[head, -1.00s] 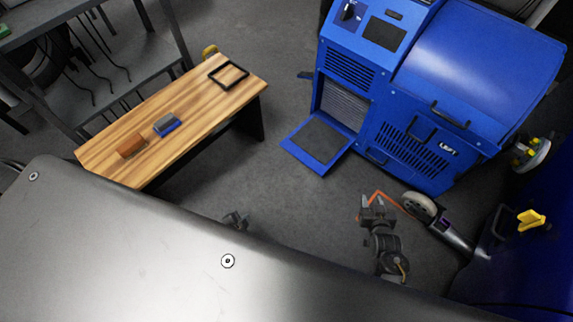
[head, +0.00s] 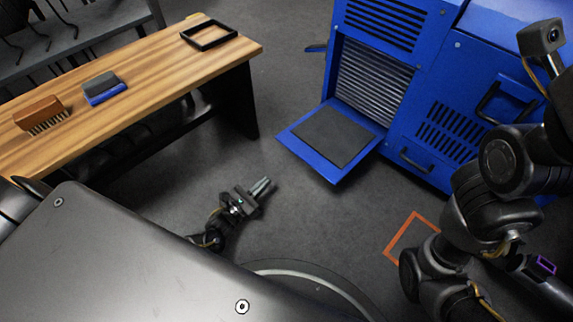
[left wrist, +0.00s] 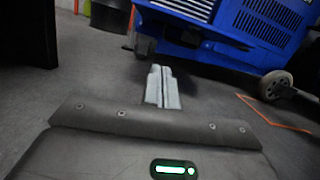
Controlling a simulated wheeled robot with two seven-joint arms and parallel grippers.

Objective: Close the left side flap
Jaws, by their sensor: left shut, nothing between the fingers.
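The left side flap (head: 290,140) of the blue dynamometer (head: 420,115) hangs open, folded down and outward from its lower edge. Its inner face carries a dark grey pad, and a louvred grille shows in the opening above it. My left gripper (head: 264,187) is shut and empty, low over the floor, in front of the flap and to its left, apart from it. In the left wrist view its closed fingers (left wrist: 162,87) point toward the blue machine (left wrist: 245,25). My right arm comes in at the right, but its fingers do not show.
A wooden bench (head: 150,75) at the left holds a brush (head: 42,115), a blue-and-grey block (head: 102,88) and a black frame (head: 209,34). Bare floor lies between bench and machine. An orange outline (head: 412,232) marks the floor near my right arm.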

